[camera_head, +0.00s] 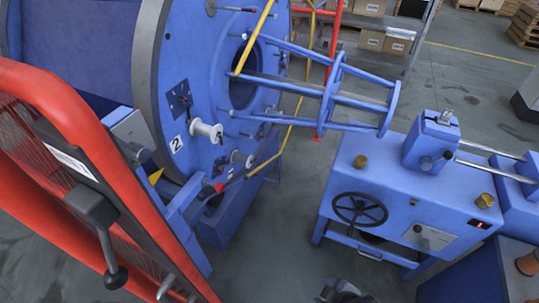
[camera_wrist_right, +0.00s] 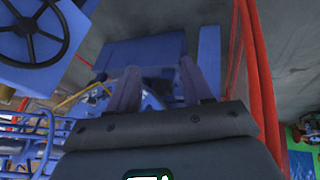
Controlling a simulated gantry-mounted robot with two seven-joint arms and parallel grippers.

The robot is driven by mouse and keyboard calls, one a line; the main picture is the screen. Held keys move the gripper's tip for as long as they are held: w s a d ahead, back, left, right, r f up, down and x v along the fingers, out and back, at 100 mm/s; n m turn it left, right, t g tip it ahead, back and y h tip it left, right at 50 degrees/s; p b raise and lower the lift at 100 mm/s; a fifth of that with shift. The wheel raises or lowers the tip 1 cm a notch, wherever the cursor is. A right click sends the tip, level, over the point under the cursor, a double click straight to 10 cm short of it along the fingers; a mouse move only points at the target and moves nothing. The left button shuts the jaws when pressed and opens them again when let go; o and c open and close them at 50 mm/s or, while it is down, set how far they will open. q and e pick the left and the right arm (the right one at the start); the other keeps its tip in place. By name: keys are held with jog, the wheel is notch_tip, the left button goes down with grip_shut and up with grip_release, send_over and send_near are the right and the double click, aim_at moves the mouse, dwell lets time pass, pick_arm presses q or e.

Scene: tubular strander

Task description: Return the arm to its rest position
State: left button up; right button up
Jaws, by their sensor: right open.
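My right gripper (camera_wrist_right: 158,72) shows in the right wrist view with its two fingers apart and nothing between them. Beyond the fingers is a blurred blue machine part (camera_wrist_right: 140,52). In the head view, a small dark and blue part (camera_head: 343,292) is cut off by the bottom edge; I cannot tell which part of my arm it is, if any. My left gripper is not in view.
The strander's blue drum (camera_head: 195,90) and red guard frame (camera_head: 60,95) fill the left. A blue stand (camera_head: 385,190) with a black handwheel (camera_head: 360,209) is at right. Grey floor (camera_head: 290,240) lies between. A red post (camera_wrist_right: 256,80) rises close right of the right gripper.

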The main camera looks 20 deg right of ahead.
jog(key=s+a+r+m+g, duration=0.1)
jog(key=s+r+m+g, duration=0.1)
jog(key=s+m, duration=0.25)
pick_arm(q)
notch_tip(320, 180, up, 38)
jog(key=p, duration=3.8)
pick_arm(e)
notch_tip(320, 180, up, 38)
jog(key=shift+w+m, duration=0.15)
jog(key=shift+m, duration=0.2)
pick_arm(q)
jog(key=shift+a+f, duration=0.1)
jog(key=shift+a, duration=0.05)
